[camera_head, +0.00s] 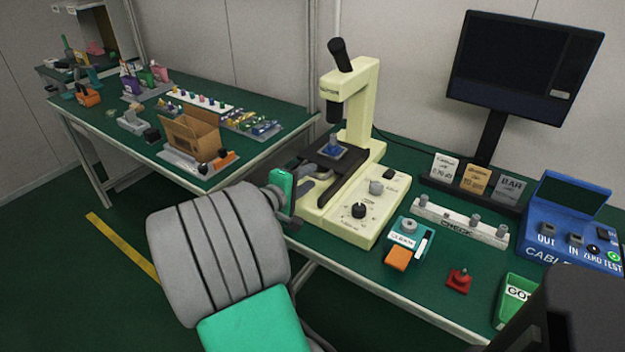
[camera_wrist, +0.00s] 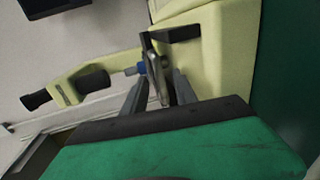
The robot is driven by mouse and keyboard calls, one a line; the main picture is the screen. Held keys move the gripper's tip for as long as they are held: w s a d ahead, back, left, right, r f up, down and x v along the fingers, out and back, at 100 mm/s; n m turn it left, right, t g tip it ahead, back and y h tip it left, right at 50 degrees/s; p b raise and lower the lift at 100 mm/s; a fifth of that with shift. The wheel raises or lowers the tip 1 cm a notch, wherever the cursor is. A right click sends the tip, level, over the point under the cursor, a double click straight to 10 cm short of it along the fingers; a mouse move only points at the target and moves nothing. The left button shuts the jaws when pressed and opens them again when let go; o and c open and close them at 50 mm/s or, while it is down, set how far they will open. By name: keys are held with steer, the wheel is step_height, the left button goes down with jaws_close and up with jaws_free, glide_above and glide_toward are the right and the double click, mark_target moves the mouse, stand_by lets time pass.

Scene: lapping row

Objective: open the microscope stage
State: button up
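The cream microscope (camera_head: 362,105) stands on the green bench, its black eyepiece tilted up. Its dark stage (camera_head: 352,178) sits under the objective with a small blue piece (camera_head: 333,151) on it. My gripper (camera_head: 312,180) is at the left edge of the stage, partly hidden by my own wrist. In the wrist view my gripper (camera_wrist: 160,88) has its two fingers apart, with a grey metal part of the stage (camera_wrist: 155,72) between them. I cannot tell whether either finger touches it. The microscope (camera_wrist: 200,50) lies sideways in that view.
A teal block with an orange pad (camera_head: 397,259), a red stand (camera_head: 459,280) and a white CHECK rack (camera_head: 460,222) lie right of the microscope. A blue tester (camera_head: 570,225) and a monitor (camera_head: 525,70) stand farther right. A cardboard box (camera_head: 192,136) is on the left bench.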

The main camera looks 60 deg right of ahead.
mark_target(328, 158)
steer(key=x, duration=0.2)
steer(key=shift+d+f, duration=0.1)
steer(key=shift+d, duration=0.15)
jaws_close()
stand_by(1.2)
